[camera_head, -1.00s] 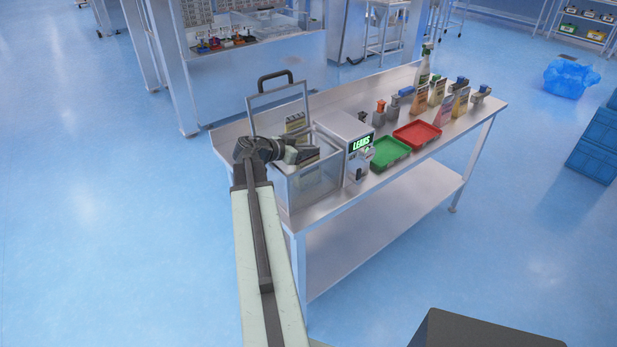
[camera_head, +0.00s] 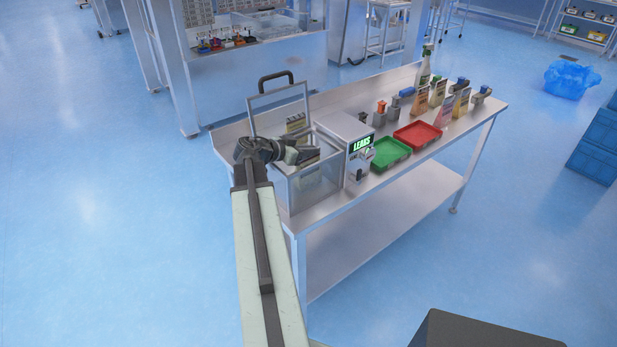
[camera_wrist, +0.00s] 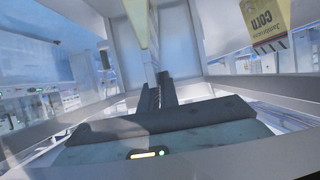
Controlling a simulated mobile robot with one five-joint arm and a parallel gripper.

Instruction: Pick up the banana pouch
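Two pouches show at the clear-walled chamber (camera_head: 318,184) on the table. One pouch (camera_head: 296,123) stands at the back with a yellowish label. The other (camera_head: 310,156) is partly hidden behind my gripper (camera_head: 293,156). I cannot read which is the banana pouch. In the wrist view, my gripper's dark fingers (camera_wrist: 158,92) are close together inside the chamber. A thin pale yellowish strip (camera_wrist: 146,28), perhaps a pouch seen edge-on, rises just beyond them. Whether they grip it is unclear. A pouch with a yellow "GOLD" label (camera_wrist: 265,22) is at upper right, apart from the fingers.
The chamber's framed lid (camera_head: 278,107) stands open behind my gripper. A grey box with a green "LEAKS" display (camera_head: 361,143) adjoins the chamber. Green (camera_head: 390,152) and red (camera_head: 418,134) trays lie to the right. Several pouches and a spray bottle (camera_head: 424,68) stand farther along.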

